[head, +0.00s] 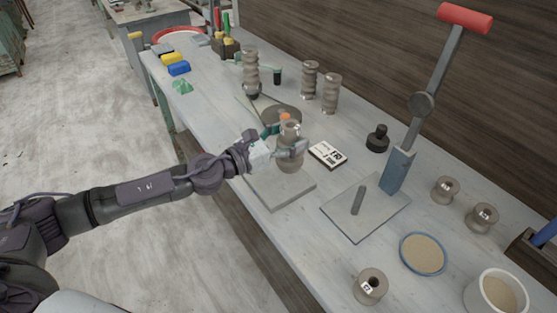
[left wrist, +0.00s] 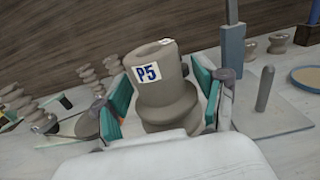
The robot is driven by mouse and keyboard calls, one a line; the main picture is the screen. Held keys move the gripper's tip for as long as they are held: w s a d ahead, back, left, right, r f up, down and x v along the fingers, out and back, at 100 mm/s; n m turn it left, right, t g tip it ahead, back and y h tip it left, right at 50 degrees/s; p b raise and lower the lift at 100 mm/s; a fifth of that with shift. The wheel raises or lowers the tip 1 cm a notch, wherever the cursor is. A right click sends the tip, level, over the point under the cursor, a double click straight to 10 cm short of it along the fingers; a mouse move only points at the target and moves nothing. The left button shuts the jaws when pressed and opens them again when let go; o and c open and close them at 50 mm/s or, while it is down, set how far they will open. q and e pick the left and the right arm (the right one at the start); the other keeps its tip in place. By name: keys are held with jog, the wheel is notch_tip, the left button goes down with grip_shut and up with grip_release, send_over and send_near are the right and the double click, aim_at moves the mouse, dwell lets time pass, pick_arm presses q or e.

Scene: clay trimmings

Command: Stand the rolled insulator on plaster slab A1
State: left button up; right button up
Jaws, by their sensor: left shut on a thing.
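My left gripper (head: 287,140) is shut on a grey-brown rolled insulator (head: 290,160). In the left wrist view the insulator (left wrist: 168,100) stands between the two teal finger pads and carries a white label reading P5. It looks roughly upright in the head view. A flat grey plaster slab (head: 283,196) lies on the bench just below it. I cannot tell whether the insulator's base touches the slab. A white label card (head: 328,154) lies at the slab's right; its print is too small to read surely. My right gripper is not in view.
Taller ridged insulators (head: 310,80) stand behind. A lever press (head: 398,170) with a red handle and a base plate with a peg (head: 358,200) stand to the right. Short spools (head: 370,287), a round sand-coloured dish (head: 423,254) and a white tub (head: 497,293) are at the front right.

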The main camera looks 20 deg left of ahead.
aim_at(279, 136)
pick_arm(q)
jog(key=shift+w+a+f+b, duration=0.2)
jog(key=shift+a+f+b, duration=0.2)
jog(key=shift+a+f, duration=0.35)
jog(key=shift+w+a+f+b, duration=0.15)
jog(key=shift+a+b, duration=0.15)
jog(key=shift+a, duration=0.3)
jog(key=shift+f, duration=0.15)
notch_tip(279, 136, down, 3)
jog(key=shift+r+b, duration=0.2)
jog(key=shift+b, duration=0.65)
jog(key=shift+f, duration=0.45)
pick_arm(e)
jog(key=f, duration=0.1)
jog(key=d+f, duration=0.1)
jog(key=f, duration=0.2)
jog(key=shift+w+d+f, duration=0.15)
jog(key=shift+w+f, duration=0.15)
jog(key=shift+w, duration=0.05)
